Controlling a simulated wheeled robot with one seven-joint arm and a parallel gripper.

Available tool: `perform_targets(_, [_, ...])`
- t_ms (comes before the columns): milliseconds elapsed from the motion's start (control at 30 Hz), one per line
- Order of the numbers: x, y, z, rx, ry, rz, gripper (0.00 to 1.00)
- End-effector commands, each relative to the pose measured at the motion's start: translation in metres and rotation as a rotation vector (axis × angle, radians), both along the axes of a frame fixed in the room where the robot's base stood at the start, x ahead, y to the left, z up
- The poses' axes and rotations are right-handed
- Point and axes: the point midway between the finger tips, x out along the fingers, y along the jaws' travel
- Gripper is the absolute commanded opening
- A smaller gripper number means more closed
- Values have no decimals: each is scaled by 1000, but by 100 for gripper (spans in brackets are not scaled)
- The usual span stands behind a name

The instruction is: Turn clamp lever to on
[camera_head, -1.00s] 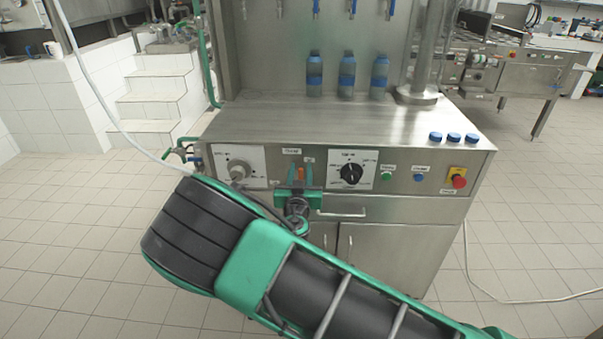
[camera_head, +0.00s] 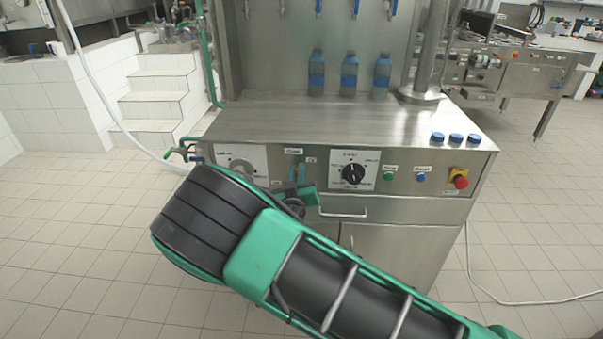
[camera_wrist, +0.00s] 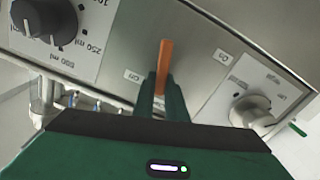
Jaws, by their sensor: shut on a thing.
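The clamp lever (camera_wrist: 165,56) is an orange bar on the steel front panel. In the wrist view its free end sticks out beyond my fingertips, and its lower part is hidden between them. My gripper (camera_wrist: 161,92) is shut on the lever, with one dark green finger on each side. In the head view my gripper (camera_head: 297,172) is at the panel below the CLAMP label (camera_head: 294,152), tilted, and the lever is mostly hidden. Small labels flank the lever in the wrist view, one on the right (camera_wrist: 223,57) and one on the left (camera_wrist: 133,77).
A black dial (camera_head: 353,173) is right of my gripper and a grey knob (camera_wrist: 249,110) is on its other side. Green (camera_head: 388,177) and blue buttons (camera_head: 420,177) and a red emergency stop (camera_head: 460,182) are farther right. Blue-capped bottles (camera_head: 348,75) stand on the counter. A drawer handle (camera_head: 343,212) is below.

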Motion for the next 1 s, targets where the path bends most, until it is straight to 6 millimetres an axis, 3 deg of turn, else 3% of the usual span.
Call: perform_targets(1000, [0, 34, -34, -952, 33, 6, 0])
